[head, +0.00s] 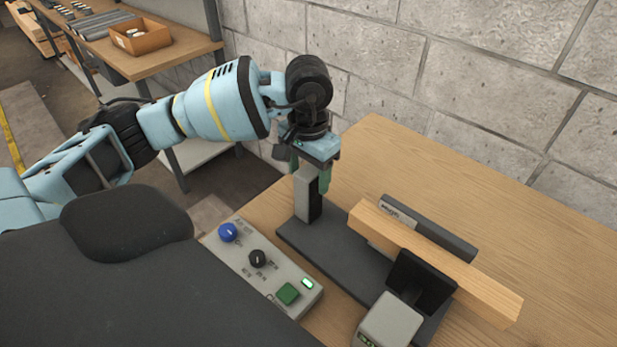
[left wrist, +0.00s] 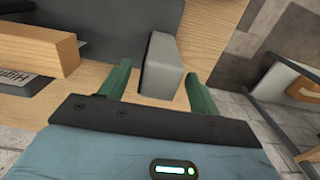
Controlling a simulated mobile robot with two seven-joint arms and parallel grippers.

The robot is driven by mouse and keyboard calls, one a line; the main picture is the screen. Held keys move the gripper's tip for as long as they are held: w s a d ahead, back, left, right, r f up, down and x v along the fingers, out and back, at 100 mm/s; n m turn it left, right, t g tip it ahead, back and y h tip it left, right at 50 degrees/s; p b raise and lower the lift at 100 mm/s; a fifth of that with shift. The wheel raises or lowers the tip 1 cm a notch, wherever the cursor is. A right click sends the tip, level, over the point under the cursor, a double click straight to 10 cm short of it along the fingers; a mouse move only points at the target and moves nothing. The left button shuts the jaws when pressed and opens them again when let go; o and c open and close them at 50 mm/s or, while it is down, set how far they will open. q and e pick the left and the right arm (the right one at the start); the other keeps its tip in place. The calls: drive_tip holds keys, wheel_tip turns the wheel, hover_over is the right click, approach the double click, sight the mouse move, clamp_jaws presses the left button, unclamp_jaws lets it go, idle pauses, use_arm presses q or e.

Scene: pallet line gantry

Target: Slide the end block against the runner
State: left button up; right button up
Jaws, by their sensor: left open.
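The end block (head: 304,195) is a grey upright block on the left end of a dark base plate (head: 345,248). The runner (head: 440,262) is a long pale wooden bar lying across the plate. A clear gap separates the block from the runner's near end, as the left wrist view also shows with the block (left wrist: 160,68) and the runner (left wrist: 35,48). My left gripper (head: 311,178) is open, pointing down, with its green fingers on either side of the block. Contact with the block cannot be told. My right gripper is not in view.
A dark labelled fence (head: 430,228) stands behind the runner. A grey unit with a black plate (head: 390,322) stands in front of it. A control box (head: 262,262) with knobs and a green button sits at the front left. The table's right side is clear.

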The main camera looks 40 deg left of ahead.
use_arm(q)
drive_tip(key=shift+f, duration=1.05)
clamp_jaws()
drive_tip(key=d, duration=0.4)
drive_tip(key=shift+s+d, duration=0.15)
drive_tip(key=shift+d, duration=0.25)
unclamp_jaws()
